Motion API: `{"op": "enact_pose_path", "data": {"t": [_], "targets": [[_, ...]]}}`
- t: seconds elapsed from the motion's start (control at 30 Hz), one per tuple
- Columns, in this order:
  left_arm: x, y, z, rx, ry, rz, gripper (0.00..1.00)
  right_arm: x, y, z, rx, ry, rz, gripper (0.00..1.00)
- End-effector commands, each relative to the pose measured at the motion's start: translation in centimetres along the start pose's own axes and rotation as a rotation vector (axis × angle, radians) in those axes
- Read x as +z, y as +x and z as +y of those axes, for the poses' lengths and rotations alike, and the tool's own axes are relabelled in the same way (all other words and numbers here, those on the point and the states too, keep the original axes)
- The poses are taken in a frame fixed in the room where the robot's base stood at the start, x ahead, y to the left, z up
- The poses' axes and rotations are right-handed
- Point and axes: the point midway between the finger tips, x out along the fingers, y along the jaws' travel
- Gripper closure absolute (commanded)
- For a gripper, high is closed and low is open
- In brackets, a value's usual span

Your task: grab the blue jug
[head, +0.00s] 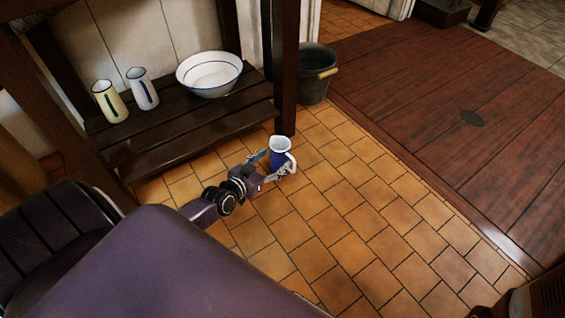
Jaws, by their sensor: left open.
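The blue jug (280,157) has a white rim and a pale handle. It shows near the middle of the head view, in front of the tiled floor; whether it rests on the floor or is raised is hard to tell. My left gripper (274,163) reaches in from the lower left and is open, with one finger on each side of the jug's body. Whether the fingers touch the jug is not clear. The lower part of the jug is partly hidden by the near finger. My right gripper is not in view.
A dark wooden shelf (190,134) on the left holds a cream jug (110,101), a white jug (142,89) and a white basin (209,73). A shelf post (285,70) stands just behind the blue jug. A dark bucket (313,85) stands beyond it. Tiles to the right are clear.

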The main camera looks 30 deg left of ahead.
Motion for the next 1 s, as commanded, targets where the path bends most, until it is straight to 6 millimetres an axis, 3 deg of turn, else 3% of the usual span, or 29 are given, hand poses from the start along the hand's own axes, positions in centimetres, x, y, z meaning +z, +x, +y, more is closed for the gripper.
{"op": "enact_pose_path", "data": {"t": [0.1, 0.3, 0.67, 1.0], "targets": [[0.5, 1.6, -0.1, -0.001, -0.004, 0.004, 0.4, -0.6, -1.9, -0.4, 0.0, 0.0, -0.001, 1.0], [0.4, 3.8, -0.3, -0.001, -0.002, 0.002, 0.4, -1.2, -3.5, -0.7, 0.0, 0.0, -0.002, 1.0], [0.1, 4.4, -0.3, 0.0, -0.001, -0.001, 0.4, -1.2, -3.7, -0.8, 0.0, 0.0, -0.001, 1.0], [0.1, 4.4, -0.3, -0.001, -0.001, -0.001, 0.75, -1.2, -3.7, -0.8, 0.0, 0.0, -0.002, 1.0]]}}
